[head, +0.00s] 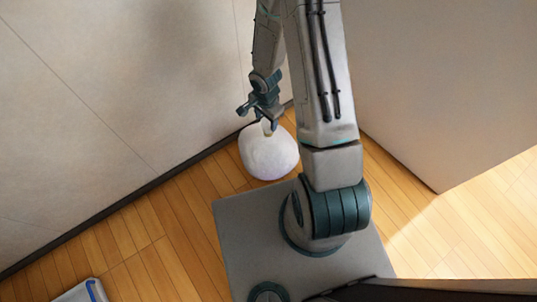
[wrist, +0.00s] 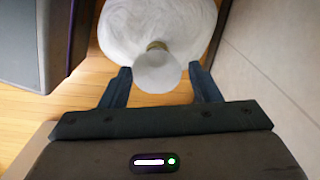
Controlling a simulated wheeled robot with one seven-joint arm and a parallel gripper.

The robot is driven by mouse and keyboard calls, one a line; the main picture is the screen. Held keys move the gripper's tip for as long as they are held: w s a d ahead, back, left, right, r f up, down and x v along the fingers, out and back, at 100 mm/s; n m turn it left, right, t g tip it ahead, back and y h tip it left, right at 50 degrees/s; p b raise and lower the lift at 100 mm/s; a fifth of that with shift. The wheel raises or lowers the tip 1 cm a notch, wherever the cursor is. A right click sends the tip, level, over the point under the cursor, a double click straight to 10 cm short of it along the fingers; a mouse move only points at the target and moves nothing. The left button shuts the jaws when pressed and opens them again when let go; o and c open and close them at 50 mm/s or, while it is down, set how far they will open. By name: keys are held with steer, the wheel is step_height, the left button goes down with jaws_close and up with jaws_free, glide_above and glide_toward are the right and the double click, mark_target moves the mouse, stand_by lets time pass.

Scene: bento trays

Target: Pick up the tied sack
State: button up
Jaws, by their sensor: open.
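The tied sack (head: 268,156) is white and rounded, and stands on the wooden floor close to the wall. Its gathered neck shows in the wrist view with a tan tie and a flared white top (wrist: 157,72). My gripper (head: 257,108) is over the top of the sack in the head view. In the wrist view my gripper (wrist: 163,80) is open, with one dark finger on each side of the flared top. I cannot tell whether either finger touches it. The sack's far edge is cut off in the wrist view.
A beige wall (head: 110,90) with a dark baseboard runs behind and left of the sack. Another wall block (head: 430,90) stands at the right. A pale tray-like object with a blue edge (head: 82,291) lies at the lower left. Wooden floor (head: 150,235) is clear between.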

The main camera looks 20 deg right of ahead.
mark_target(266, 125)
step_height(266, 125, down, 3)
steer(key=shift+b, duration=0.35)
steer(key=f+b, duration=0.1)
steer(key=f, duration=0.1)
steer(key=d+f+b, duration=0.1)
steer(key=f, duration=0.2)
steer(key=shift+b, duration=0.4)
jaws_close()
